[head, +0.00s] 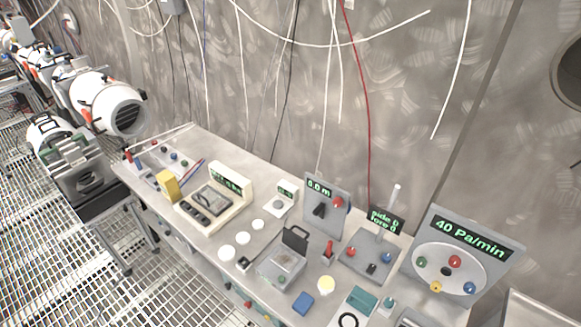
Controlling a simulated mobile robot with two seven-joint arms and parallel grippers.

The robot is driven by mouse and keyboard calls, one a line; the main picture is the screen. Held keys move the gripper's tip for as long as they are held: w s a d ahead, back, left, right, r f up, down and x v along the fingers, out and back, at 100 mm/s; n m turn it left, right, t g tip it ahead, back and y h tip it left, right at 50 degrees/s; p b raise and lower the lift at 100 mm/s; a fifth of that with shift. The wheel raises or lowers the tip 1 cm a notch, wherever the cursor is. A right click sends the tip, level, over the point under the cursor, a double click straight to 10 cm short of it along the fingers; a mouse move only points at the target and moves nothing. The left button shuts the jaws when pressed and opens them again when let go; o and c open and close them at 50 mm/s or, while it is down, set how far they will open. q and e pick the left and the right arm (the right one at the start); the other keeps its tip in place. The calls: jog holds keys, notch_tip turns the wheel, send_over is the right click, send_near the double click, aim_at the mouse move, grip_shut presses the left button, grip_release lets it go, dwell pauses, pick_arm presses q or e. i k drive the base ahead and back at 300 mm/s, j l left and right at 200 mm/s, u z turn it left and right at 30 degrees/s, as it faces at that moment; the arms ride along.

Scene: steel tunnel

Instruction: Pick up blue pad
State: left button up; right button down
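The blue pad (303,303) is a small flat blue block lying on the grey bench top near its front edge, at the lower middle of the head view. It sits left of a teal-topped device and just below a round pale yellow disc. Nothing covers it. Neither of my grippers shows in this view.
The long bench (205,255) carries a grey box with a raised black lid (283,262), the yellow disc (326,285), the teal-topped device (354,306), white discs (227,252) and a large "40 Pa/min" panel (461,252). Grid flooring (60,270) lies to the left.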

aim_at(303, 304)
jog(key=i+j+z, duration=0.2)
jog(key=k+l+u, duration=0.1)
jog(key=k, duration=0.3)
jog(key=i+l+u, duration=0.1)
jog(key=l+u, duration=0.55)
jog(key=u, duration=0.15)
jog(key=l+u, duration=0.4)
